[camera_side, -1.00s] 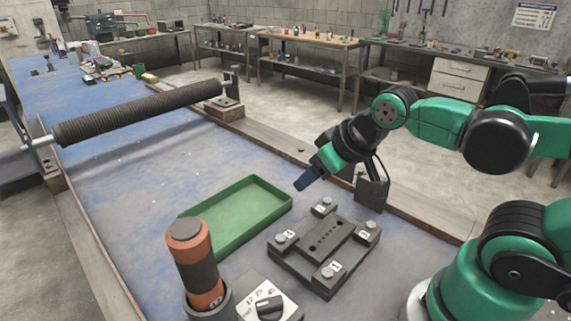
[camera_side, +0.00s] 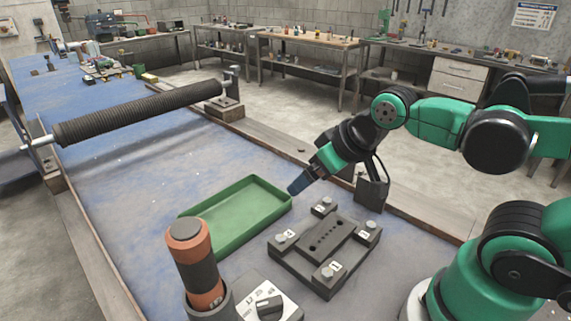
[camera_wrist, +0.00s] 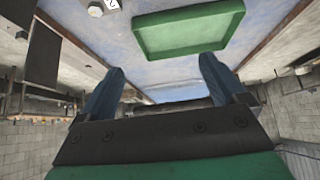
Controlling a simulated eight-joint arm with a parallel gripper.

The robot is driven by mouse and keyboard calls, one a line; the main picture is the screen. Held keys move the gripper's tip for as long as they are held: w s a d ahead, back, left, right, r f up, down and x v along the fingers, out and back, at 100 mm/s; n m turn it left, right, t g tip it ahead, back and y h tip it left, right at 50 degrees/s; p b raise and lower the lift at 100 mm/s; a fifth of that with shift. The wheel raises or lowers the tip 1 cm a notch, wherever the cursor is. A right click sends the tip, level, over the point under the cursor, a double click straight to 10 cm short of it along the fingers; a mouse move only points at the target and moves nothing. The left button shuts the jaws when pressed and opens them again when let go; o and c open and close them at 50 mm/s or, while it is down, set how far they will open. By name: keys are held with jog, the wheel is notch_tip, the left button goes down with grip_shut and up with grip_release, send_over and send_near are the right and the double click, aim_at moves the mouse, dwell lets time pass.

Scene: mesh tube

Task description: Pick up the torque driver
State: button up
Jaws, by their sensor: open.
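The torque driver (camera_side: 194,262) is an orange and dark grey cylinder that stands upright in a grey round holder (camera_side: 208,303) at the front of the side view. My gripper (camera_side: 297,188) is above the table, to the right of the driver and well apart from it. In the wrist view my gripper (camera_wrist: 162,80) shows two blue fingers spread apart with nothing between them. The driver does not show in the wrist view.
A green tray (camera_side: 222,244) lies empty behind the driver; it also shows in the wrist view (camera_wrist: 190,28). A dark fixture block (camera_side: 300,262) with numbered bolts sits right of it. A knobbed box (camera_side: 283,309) stands beside the holder. A ribbed roller (camera_side: 140,112) spans the table farther back.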

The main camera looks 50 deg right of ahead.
aim_at(185, 230)
jog(key=a+r+n+g, duration=0.2)
jog(key=a+n, duration=0.5)
jog(key=n, duration=0.2)
jog(key=a+r+n+g, duration=0.2)
jog(key=a+n, duration=0.4)
jog(key=n, duration=0.3)
jog(key=a+r+n+g, duration=0.2)
jog(key=a+n, duration=0.5)
jog(key=n, duration=0.2)
jog(key=shift+s+a+r+g, duration=0.1)
jog(key=shift+a+r+g, duration=0.2)
jog(key=shift+g, duration=0.1)
jog(key=shift+s+a+n, duration=0.1)
jog(key=shift+a+n, duration=0.15)
jog(key=shift+n, duration=0.25)
jog(key=shift+a+f, duration=0.1)
jog(key=shift+f, duration=2.75)
grip_shut()
